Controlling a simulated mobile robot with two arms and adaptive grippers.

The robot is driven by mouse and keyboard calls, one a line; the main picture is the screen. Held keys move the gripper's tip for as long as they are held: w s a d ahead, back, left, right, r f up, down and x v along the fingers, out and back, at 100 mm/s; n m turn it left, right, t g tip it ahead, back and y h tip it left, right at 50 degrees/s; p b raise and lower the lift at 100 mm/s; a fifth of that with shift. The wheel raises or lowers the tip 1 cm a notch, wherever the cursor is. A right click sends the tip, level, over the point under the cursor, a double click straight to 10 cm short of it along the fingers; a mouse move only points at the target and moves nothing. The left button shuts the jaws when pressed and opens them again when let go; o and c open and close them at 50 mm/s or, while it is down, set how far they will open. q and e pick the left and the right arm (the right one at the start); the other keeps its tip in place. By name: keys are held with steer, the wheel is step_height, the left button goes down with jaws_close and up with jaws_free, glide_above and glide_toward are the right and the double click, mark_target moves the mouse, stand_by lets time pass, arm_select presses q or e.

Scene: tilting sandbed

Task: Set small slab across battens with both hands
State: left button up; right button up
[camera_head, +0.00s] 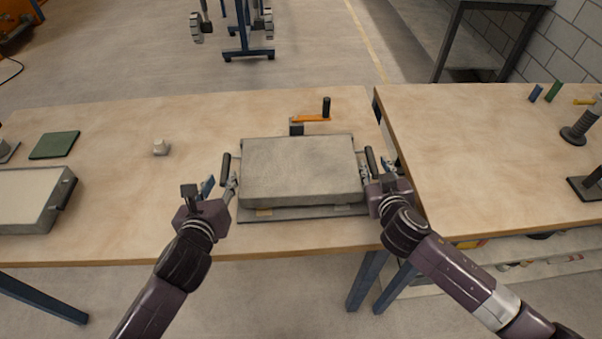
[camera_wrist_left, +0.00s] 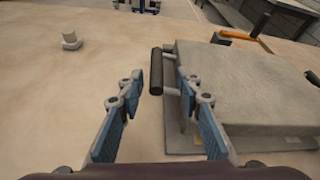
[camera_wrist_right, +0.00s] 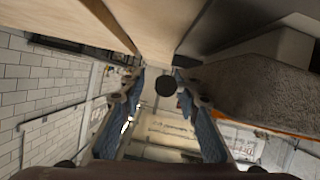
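The small slab (camera_head: 300,168), a grey block with a black bar handle at each end, lies flat over a thin grey base plate (camera_head: 297,213). Pale wooden batten ends (camera_head: 264,212) show under its front edge; the rest of the battens is hidden. My left gripper (camera_head: 222,186) is at the left handle (camera_head: 226,167). In the left wrist view its fingers are apart, with the handle (camera_wrist_left: 156,72) ahead between the tips. My right gripper (camera_head: 376,172) is at the right handle (camera_head: 371,159). In the right wrist view its fingers are apart, with the handle (camera_wrist_right: 166,86) seen end-on between them.
An orange crank (camera_head: 310,118) with a black knob stands behind the slab. A sand-filled tray (camera_head: 38,222), a green pad (camera_head: 55,145) and a small white piece (camera_head: 160,147) are on the left. A second table (camera_head: 470,140) stands on the right, beyond a narrow gap.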

steer(key=v, duration=1.2)
steer(key=shift+f, duration=0.1)
